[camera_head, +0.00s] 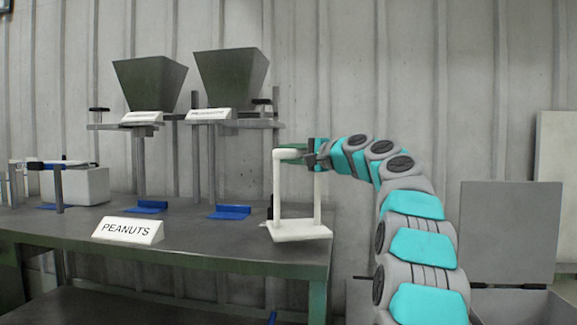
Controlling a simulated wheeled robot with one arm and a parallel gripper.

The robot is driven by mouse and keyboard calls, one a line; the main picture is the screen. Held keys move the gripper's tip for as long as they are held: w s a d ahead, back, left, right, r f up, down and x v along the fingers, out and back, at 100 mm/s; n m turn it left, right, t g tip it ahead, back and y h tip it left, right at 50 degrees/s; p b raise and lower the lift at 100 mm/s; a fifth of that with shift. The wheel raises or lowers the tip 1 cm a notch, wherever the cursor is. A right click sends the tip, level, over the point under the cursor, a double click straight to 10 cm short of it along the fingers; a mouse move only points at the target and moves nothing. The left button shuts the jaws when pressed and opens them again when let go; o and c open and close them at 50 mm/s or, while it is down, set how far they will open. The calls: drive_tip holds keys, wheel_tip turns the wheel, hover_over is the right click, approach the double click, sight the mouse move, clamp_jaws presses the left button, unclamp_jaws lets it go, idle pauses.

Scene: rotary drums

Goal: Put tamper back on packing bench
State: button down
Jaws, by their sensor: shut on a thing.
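The tamper (279,195) is a white upright frame with a flat square base and a top bar. It stands upright at the right end of the dark grey packing bench (215,250). Its base overlaps the bench top in the picture, near the right edge; I cannot tell whether it rests there or hangs just above. My gripper (314,155) is shut on the tamper's top bar, coming from the right. The fingertips are small and partly hidden.
Two green hoppers (150,82) stand on posts at the back of the bench. A PEANUTS sign (127,230) sits near the front edge. Blue pieces (229,212) and a white box (82,186) lie behind. A grey open bin (508,232) stands at the right.

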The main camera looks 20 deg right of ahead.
drive_tip(key=shift+f+b, duration=0.4)
drive_tip(key=shift+f, duration=1.1)
drive_tip(key=c, duration=0.6)
unclamp_jaws()
drive_tip(key=v, duration=1.2)
drive_tip(key=shift+b, duration=0.45)
